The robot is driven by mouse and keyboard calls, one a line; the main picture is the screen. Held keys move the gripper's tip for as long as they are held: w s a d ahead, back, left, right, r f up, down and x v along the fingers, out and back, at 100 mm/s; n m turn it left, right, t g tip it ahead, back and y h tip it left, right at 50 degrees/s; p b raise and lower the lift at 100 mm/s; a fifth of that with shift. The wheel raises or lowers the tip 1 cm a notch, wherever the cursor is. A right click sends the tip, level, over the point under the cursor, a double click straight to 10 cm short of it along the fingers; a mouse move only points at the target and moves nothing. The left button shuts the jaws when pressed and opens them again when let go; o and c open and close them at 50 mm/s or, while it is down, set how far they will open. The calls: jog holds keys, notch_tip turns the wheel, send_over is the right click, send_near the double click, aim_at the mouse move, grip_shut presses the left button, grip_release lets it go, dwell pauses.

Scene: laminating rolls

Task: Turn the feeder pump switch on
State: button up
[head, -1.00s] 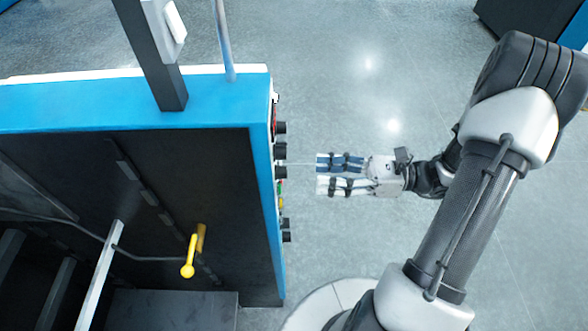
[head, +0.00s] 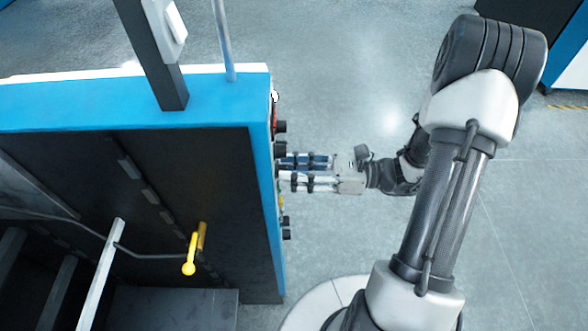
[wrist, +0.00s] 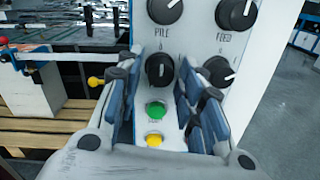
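A control panel (wrist: 198,38) fills the middle of the wrist view, with several black rotary knobs. The lower left knob (wrist: 160,70), with a white pointer mark, sits between my fingertips; its label cannot be read, so I cannot tell for sure that it is the feeder pump switch. My gripper (wrist: 160,78) is open, one finger on each side of this knob, with small gaps showing. In the head view my gripper (head: 281,172) is right at the panel's face, and its fingertips partly hide the knobs there.
Knobs marked PILE (wrist: 165,9) and FEED (wrist: 236,13) are above. Another knob (wrist: 218,71) is close beside my right finger. A green button (wrist: 156,109) and a yellow button (wrist: 155,140) are below.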

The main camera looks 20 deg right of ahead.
grip_shut()
jog(key=shift+r+m+p, duration=0.1)
jog(key=shift+m+p, duration=0.3)
jog(key=shift+p, duration=0.05)
jog(key=m+p, duration=0.9)
jog(key=m, duration=0.1)
jog(key=shift+m, duration=0.4)
dwell(0.3)
jog(key=shift+o, duration=1.6)
grip_release()
